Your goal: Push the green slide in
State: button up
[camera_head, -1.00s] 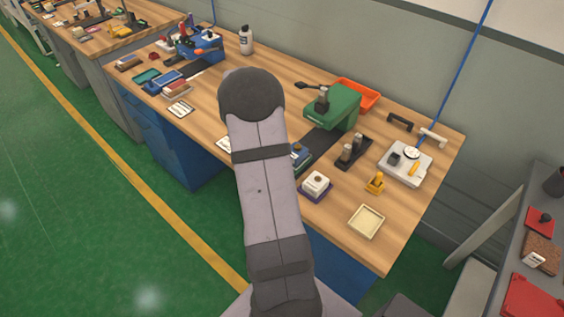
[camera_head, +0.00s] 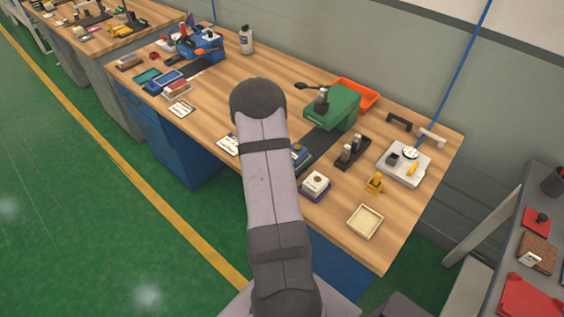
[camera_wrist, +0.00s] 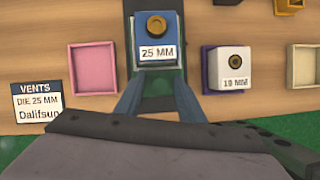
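The green machine (camera_head: 335,108) stands on the right part of the bench, with a dark flat slide strip (camera_head: 318,145) reaching out from it toward my arm. A blue block (camera_head: 300,153) sits on the near part of the strip, partly hidden by my arm. In the wrist view this block has a brass knob and a "25 MM" label (camera_wrist: 158,53). My gripper (camera_wrist: 160,80) has two bluish fingers apart at the block's near edge, with the dark strip (camera_wrist: 159,104) showing between them. Finger contact cannot be told. The head view hides the gripper behind my arm.
A white "10 MM" block (camera_wrist: 233,68) in a purple tray stands to the right, with a cream tray (camera_head: 365,221) farther right. A pink tray (camera_wrist: 94,68) and a "VENTS" card (camera_wrist: 37,102) lie left. An orange bin (camera_head: 357,95) is behind the green machine.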

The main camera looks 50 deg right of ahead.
grip_shut()
jog(key=d+p, duration=0.1)
jog(key=d, duration=1.1)
jog(key=shift+d, duration=0.9)
jog(key=shift+r, duration=0.2)
jog(key=shift+d, duration=0.1)
grip_release()
jog(key=shift+d+f, duration=0.1)
jog(key=shift+a, duration=0.2)
jog(key=b+v, duration=0.2)
jog(key=v, duration=0.5)
